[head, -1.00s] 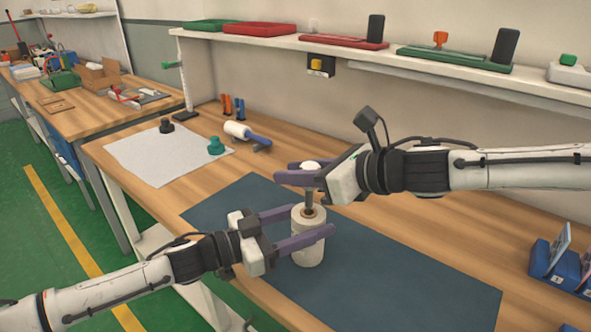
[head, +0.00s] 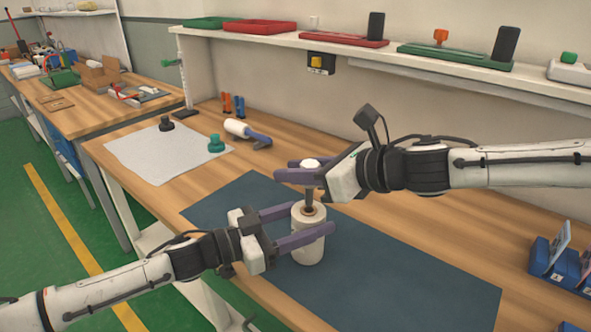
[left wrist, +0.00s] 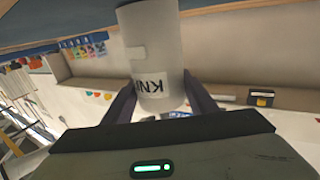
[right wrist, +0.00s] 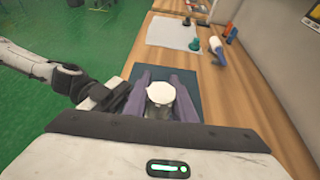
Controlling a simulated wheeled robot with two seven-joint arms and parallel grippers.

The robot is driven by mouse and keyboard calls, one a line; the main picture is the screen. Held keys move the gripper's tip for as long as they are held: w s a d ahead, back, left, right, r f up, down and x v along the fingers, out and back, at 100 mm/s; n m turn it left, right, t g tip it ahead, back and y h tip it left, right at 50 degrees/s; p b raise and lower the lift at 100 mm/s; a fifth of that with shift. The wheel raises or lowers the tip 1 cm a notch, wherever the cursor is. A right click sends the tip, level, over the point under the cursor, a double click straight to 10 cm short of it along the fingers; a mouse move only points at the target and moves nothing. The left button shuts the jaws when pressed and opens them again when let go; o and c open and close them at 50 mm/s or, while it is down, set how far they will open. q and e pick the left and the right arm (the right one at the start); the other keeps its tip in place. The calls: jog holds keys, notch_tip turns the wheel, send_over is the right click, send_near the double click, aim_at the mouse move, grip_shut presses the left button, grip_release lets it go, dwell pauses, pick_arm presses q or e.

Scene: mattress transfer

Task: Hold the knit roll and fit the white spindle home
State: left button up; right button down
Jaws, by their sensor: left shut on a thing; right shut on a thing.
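The white knit roll (head: 308,249) stands upright over the dark mat (head: 400,275). My left gripper (head: 310,219) is shut around its sides. In the left wrist view the roll (left wrist: 152,42) sits between the fingers, with part of a "KNI" label showing upside down. My right gripper (head: 287,170) is shut on the white spindle (head: 311,163) above the roll. The spindle's white cap also shows between the fingers in the right wrist view (right wrist: 160,93). Its dark shaft reaches down to the hole in the roll's top. How deep the shaft goes is hidden.
A pale cloth (head: 150,155) with a black knob (head: 166,124) and a green knob (head: 215,144) lies at the left. A white roller with a blue handle (head: 246,133) is behind. Blue holders (head: 556,266) stand at the right. A shelf (head: 400,60) runs above the back.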

aim_at(306, 198)
jog(key=shift+f, duration=0.6)
dwell(0.6)
jog(key=shift+f, duration=0.35)
jog(key=shift+f, duration=0.6)
jog(key=shift+f, duration=0.3)
jog(key=shift+f, duration=1.1)
jog(key=c, duration=1.4)
grip_release()
jog(key=v, duration=1.2)
